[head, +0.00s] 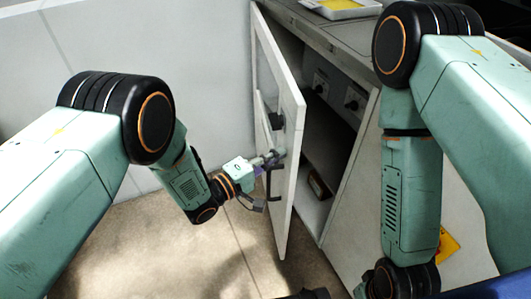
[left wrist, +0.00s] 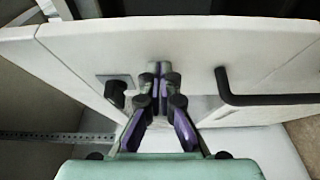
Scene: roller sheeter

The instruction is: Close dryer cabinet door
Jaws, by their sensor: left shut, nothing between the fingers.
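The white dryer cabinet door (head: 292,120) stands ajar in the head view, swung out from the cabinet (head: 350,215). Its outer face carries a black bar handle (head: 270,185) and a small black latch (head: 276,120). My left gripper (head: 272,157) is shut and empty at the door's outer face, by the handle. In the left wrist view, the shut fingertips (left wrist: 160,70) are at the door panel (left wrist: 195,45), between the latch (left wrist: 115,92) and the handle (left wrist: 262,98). I cannot tell if they touch it. My right gripper is not clearly visible.
Dials (head: 351,101) and a dark shelf space show inside the cabinet. A tray (head: 343,8) with something yellow sits on top. A plain wall (head: 190,50) stands behind the door at left. Beige floor (head: 130,245) lies clear below my left arm. My right arm hangs before the cabinet.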

